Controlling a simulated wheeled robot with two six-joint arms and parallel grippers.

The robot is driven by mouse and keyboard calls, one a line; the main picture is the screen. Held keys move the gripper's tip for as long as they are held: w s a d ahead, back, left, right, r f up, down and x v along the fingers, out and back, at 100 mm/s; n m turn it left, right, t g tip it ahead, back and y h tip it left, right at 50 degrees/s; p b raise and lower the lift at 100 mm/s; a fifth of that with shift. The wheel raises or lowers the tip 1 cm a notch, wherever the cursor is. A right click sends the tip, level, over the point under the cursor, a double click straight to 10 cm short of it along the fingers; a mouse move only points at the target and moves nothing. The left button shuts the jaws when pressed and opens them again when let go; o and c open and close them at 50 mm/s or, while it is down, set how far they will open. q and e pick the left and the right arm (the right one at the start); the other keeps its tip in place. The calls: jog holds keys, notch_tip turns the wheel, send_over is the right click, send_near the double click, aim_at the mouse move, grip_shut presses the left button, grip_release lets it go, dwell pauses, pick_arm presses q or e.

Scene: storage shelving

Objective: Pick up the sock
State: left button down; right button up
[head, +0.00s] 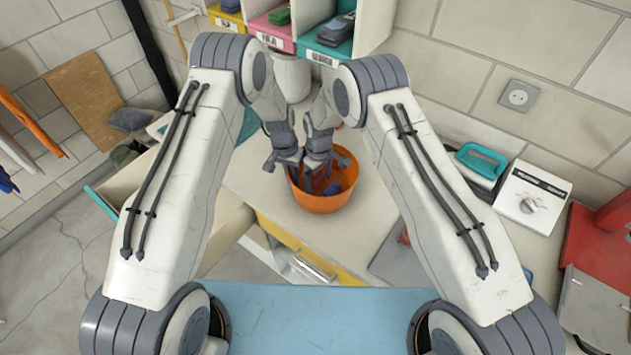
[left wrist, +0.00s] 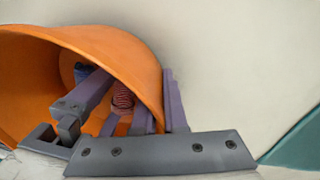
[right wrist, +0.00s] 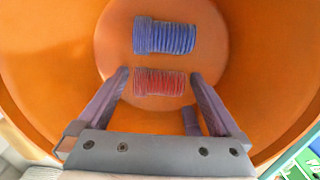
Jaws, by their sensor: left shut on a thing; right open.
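An orange bowl (head: 332,204) stands on the white counter. Inside it lie a red ribbed rolled sock (right wrist: 159,82) and a blue ribbed rolled sock (right wrist: 165,37), side by side on the bottom. My left gripper (head: 284,160) is shut on the bowl's wall, one finger inside and one outside, as the left wrist view (left wrist: 158,98) shows. My right gripper (head: 322,160) reaches down into the bowl, open. In the right wrist view its fingertips (right wrist: 158,75) stand on either side of the red sock's near edge; I cannot tell if they touch it.
Coloured cubbies, a pink bin (head: 272,28) and a teal bin (head: 326,42), hold items behind the bowl. An open drawer (head: 140,175) juts out at left. A white box with a dial (head: 530,196) and a teal-handled case (head: 480,167) stand at right.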

aim_at(318, 181)
pick_arm(q)
jog(key=shift+s+f, duration=0.1)
jog(key=shift+s, duration=0.05)
pick_arm(e)
jog(key=shift+c, duration=0.3)
jog(key=c, duration=1)
jog(key=shift+r, duration=0.1)
notch_tip(318, 181, up, 10)
jog(key=shift+f, duration=0.1)
pick_arm(q)
jog(key=c, duration=0.9)
grip_release()
